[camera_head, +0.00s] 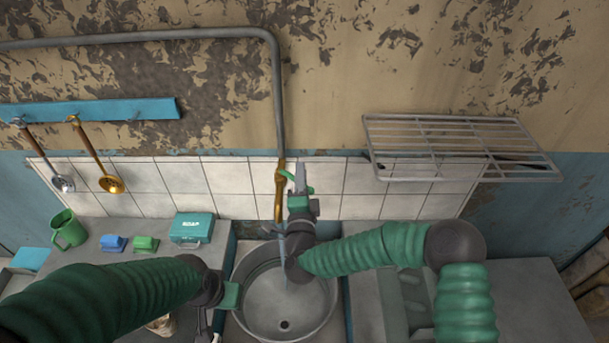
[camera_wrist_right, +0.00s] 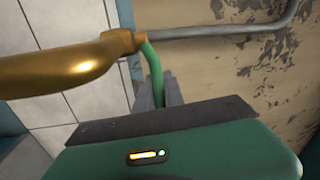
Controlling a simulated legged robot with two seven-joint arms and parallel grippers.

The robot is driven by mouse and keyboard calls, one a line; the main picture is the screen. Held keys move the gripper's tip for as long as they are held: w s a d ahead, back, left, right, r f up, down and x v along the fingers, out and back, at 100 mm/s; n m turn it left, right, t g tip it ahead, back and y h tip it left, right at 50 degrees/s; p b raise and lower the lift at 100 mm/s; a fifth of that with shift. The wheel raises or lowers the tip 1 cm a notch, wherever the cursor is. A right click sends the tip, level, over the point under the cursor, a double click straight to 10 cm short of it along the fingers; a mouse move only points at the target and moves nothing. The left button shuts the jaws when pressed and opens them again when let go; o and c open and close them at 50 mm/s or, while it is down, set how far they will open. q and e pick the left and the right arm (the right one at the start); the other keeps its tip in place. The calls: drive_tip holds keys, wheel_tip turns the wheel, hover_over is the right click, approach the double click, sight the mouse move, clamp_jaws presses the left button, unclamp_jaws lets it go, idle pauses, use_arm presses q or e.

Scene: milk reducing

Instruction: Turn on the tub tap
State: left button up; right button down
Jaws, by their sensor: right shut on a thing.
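The brass tap (camera_head: 279,200) comes down from the wall pipe above the round metal tub (camera_head: 255,310). Its green handle (camera_head: 288,175) sits on the right side of the tap. My right gripper (camera_head: 300,178) is shut on this handle, pointing up beside the tap. In the right wrist view the brass tap body (camera_wrist_right: 60,72) is close on the left, and the green handle (camera_wrist_right: 153,65) runs down between the fingers (camera_wrist_right: 160,92). A thin pale streak (camera_head: 284,262) shows below the spout. My left gripper (camera_head: 219,318) is by the tub's left rim; its jaw opening is unclear.
A metal rack (camera_head: 450,135) hangs on the wall at right. Ladles (camera_head: 95,155) hang from a blue rail (camera_head: 100,111) at left. A green mug (camera_head: 68,230), sponges (camera_head: 113,243) and a teal soap box (camera_head: 192,228) stand on the left counter.

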drive_tip(key=shift+s+f, duration=0.1)
drive_tip(key=shift+f, duration=0.35)
drive_tip(key=c, duration=1.5)
unclamp_jaws()
drive_tip(key=shift+c, duration=0.2)
drive_tip(key=shift+o, duration=0.5)
drive_tip(key=shift+d+r, duration=0.15)
drive_tip(key=shift+r, duration=0.1)
drive_tip(key=s+d+f+b, duration=0.1)
drive_tip(key=s+b, duration=0.5)
drive_tip(key=s, duration=1)
drive_tip(key=shift+s+f, duration=0.3)
drive_tip(key=shift+f, duration=0.4)
drive_tip(key=shift+d, duration=0.1)
